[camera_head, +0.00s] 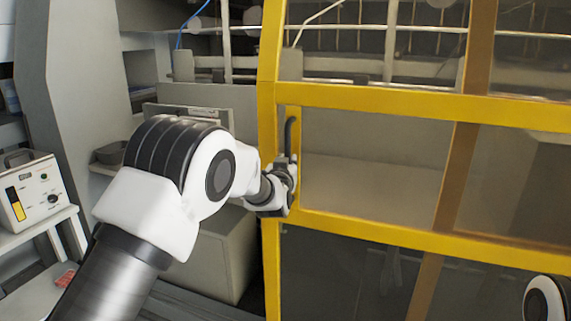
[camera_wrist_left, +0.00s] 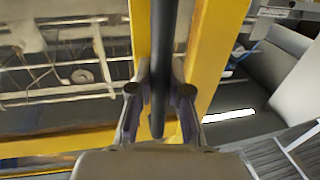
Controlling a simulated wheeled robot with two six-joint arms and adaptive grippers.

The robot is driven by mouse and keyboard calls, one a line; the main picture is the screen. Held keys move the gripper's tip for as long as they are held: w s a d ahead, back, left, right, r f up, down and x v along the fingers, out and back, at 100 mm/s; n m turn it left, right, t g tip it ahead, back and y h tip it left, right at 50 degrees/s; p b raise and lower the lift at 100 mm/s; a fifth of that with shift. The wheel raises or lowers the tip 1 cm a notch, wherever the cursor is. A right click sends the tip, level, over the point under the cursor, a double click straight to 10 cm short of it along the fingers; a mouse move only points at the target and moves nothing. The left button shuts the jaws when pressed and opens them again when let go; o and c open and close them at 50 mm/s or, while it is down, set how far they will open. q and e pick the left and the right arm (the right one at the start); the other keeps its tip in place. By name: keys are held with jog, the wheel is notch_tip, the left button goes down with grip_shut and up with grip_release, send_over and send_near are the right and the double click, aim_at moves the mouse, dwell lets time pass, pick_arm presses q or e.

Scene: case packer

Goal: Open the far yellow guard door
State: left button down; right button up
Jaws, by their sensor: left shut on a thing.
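The yellow guard door (camera_head: 400,101) fills the right half of the head view, with clear panels in a yellow frame. Its dark vertical handle (camera_head: 290,135) is on the left upright of the frame. My left gripper (camera_head: 288,172) is at the handle's lower part. In the left wrist view, the handle (camera_wrist_left: 162,60) runs between the two fingers of my left gripper (camera_wrist_left: 158,95), which is shut on it. The yellow frame (camera_wrist_left: 208,50) shows behind the handle. Whether the door stands slightly ajar is hard to tell. My right gripper is not in view; only a white arm part shows at lower right.
A grey machine column (camera_head: 85,110) stands at the left. A control box (camera_head: 30,190) with a knob sits on a shelf at far left. A grey cabinet (camera_head: 225,258) stands below my left arm. Rails and bars (camera_head: 400,65) show behind the door panels.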

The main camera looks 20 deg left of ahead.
pick_arm(q)
jog(key=shift+r, duration=0.1)
jog(key=c, duration=1.1)
grip_release()
jog(key=s+d, duration=0.1)
jog(key=s, duration=1)
jog(key=shift+s+d, duration=0.25)
jog(key=shift+s, duration=0.15)
